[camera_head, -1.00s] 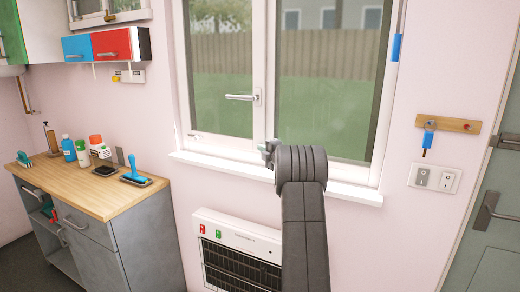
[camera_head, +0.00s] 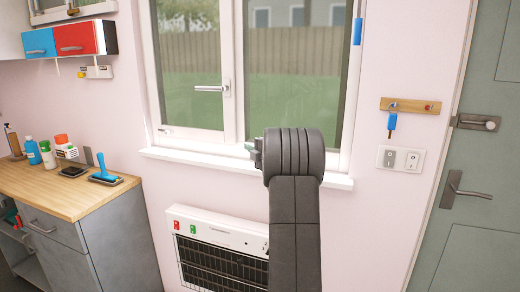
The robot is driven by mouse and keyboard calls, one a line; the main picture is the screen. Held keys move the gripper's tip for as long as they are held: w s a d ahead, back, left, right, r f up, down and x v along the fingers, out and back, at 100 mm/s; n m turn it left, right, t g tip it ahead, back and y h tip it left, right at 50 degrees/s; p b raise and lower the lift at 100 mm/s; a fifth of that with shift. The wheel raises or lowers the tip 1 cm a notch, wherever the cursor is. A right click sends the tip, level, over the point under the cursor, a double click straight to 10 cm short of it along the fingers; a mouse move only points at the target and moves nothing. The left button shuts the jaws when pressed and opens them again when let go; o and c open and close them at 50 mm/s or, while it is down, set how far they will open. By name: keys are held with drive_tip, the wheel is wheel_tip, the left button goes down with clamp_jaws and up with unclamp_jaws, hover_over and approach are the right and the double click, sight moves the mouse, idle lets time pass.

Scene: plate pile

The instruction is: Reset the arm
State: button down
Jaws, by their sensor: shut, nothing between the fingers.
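My arm rises from the bottom of the head view, its dark grey links in front of the window and the wall. My gripper (camera_head: 253,152) shows only as a small grey-green part at the left of the arm's top end, in front of the window's lower edge. The rest of it is hidden behind the arm. It is shut and holds nothing.
A wooden-topped cabinet (camera_head: 75,202) with bottles and a blue-handled brush (camera_head: 104,170) stands at the left. A heater (camera_head: 215,240) is below the window sill (camera_head: 190,160). A key rack (camera_head: 411,105), switches (camera_head: 400,159) and a grey-green door (camera_head: 480,230) are at the right.

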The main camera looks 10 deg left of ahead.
idle(0.3)
drive_tip(key=p, duration=0.2)
approach(227, 137)
drive_tip(key=a, duration=0.4)
drive_tip(key=shift+s+r, duration=0.1)
drive_tip(key=shift+s, duration=0.25)
drive_tip(key=shift+w+d+p, duration=0.1)
drive_tip(key=shift+w+p, duration=0.8)
drive_tip(key=shift+w, duration=1.05)
